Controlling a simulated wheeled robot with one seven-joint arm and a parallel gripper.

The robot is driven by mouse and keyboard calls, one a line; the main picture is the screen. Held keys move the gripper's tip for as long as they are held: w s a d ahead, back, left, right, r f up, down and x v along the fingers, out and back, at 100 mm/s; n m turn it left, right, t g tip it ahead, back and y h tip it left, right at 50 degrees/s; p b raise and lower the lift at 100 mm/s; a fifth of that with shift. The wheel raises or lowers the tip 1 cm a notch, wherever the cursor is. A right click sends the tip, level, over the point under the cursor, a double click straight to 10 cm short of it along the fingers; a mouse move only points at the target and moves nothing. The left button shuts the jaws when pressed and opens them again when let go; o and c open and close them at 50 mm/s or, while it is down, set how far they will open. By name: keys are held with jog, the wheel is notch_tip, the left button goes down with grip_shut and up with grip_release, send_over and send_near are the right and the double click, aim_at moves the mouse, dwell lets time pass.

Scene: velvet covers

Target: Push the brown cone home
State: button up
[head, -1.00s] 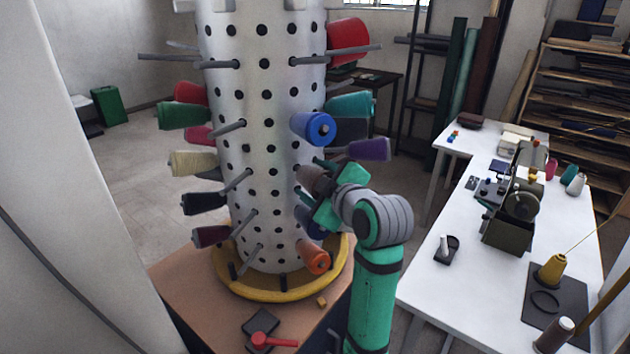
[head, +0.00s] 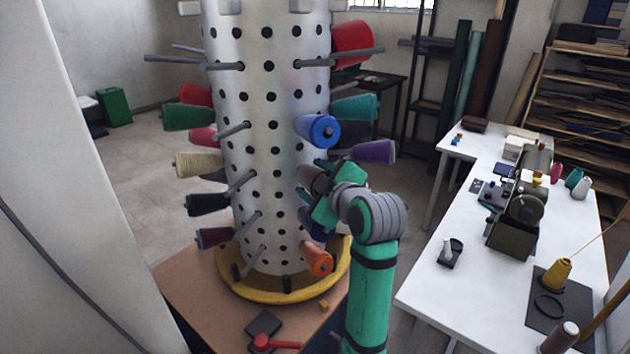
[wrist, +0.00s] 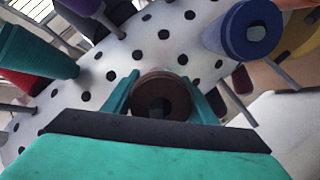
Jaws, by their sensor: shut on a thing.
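The brown cone (head: 313,178) is at the right side of the perforated white column (head: 268,110), partly hidden by my gripper in the head view. My gripper (head: 322,190) is shut on it. In the wrist view the round brown end of the cone (wrist: 161,98) sits between the two green fingers of my gripper (wrist: 163,92), facing the camera. The dotted column (wrist: 150,50) lies right behind the cone. The peg under the cone is hidden, so I cannot tell how far the cone sits on it.
A blue cone (head: 318,131) is just above my gripper, a purple cone (head: 373,152) to its right and an orange cone (head: 317,259) below. Bare grey pegs (head: 234,130) stick out of the column. A white table (head: 490,255) stands at the right.

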jog(key=o, duration=1.2)
